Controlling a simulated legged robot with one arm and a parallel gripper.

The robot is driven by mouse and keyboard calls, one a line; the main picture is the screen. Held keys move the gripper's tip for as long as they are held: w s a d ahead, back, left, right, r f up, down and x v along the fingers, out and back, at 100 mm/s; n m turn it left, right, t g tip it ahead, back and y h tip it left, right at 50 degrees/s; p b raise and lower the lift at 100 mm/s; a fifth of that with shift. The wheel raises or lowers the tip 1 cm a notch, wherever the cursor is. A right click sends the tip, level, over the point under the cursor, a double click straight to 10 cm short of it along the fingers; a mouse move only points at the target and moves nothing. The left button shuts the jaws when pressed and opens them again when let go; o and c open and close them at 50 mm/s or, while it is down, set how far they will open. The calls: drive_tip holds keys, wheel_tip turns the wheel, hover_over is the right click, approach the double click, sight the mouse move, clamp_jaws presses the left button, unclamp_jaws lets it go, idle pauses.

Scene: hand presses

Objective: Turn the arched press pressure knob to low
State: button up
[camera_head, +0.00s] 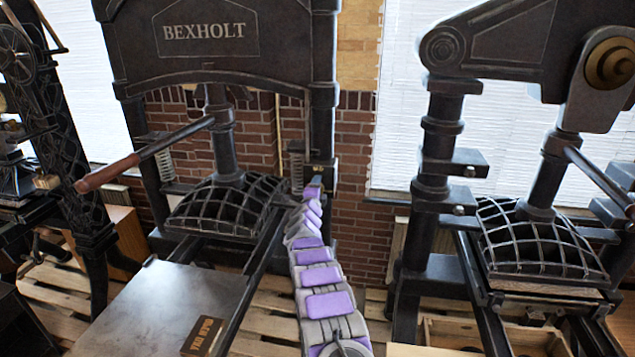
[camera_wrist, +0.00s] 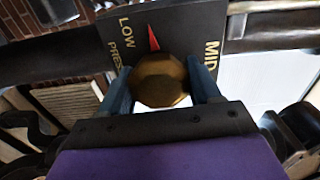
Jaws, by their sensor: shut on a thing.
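The arched press (camera_head: 215,40), dark metal and marked BEXHOLT, stands left of centre in the head view. My gripper (camera_head: 318,182) is at its right column, and the knob is hidden there. In the wrist view the brass faceted pressure knob (camera_wrist: 160,80) sits between the two blue fingers of my gripper (camera_wrist: 161,92), which is shut on it. A dark dial plate (camera_wrist: 180,30) behind it reads LOW at left and MID at right. A red pointer (camera_wrist: 153,38) above the knob lies between the two words, nearer LOW.
A long lever with a brown handle (camera_head: 105,173) reaches left from the arched press. A metal bed (camera_head: 165,300) lies in front of it. Another press (camera_head: 500,45) stands at right, and a dark lattice frame (camera_head: 60,120) at left.

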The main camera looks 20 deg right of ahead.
drive_tip(key=n+p, duration=0.3)
drive_tip(key=shift+a, duration=0.1)
drive_tip(key=shift+f+n+p, duration=0.25)
drive_tip(key=shift+n+p, duration=0.65)
drive_tip(key=shift+n, duration=0.4)
drive_tip(key=o, duration=1)
drive_tip(key=shift+r, duration=0.1)
drive_tip(key=shift+r, duration=0.15)
